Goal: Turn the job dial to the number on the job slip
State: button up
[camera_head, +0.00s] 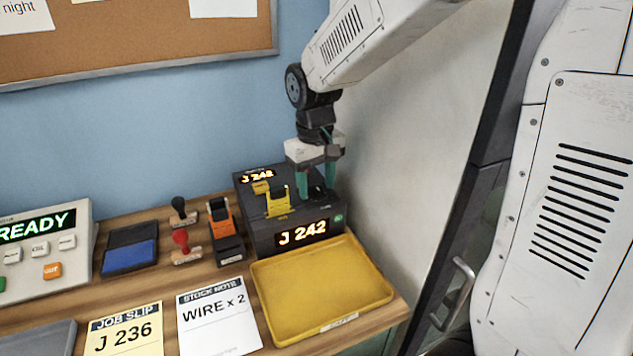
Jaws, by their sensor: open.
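The job slip (124,330), a yellow card at the bench front, reads J 236. Yellow parts (278,203) stand on the box top; I cannot tell which is the job dial. My gripper (317,182) is open, with teal fingers pointing down at the right part of the box, to the right of the yellow parts. Whether the fingers touch anything is unclear.
A yellow tray (322,283) lies before the box. To the left are an orange-and-black stamp (224,228), two hand stamps, a blue ink pad (130,256), a stock note (217,315) and a console (45,245) reading READY. A wall stands close on the right.

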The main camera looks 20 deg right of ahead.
jog(key=shift+f, duration=0.1)
jog(key=c, duration=1)
jog(key=shift+o, duration=0.2)
jog(key=shift+n, duration=2.9)
jog(key=o, duration=1)
jog(key=shift+c, duration=0.2)
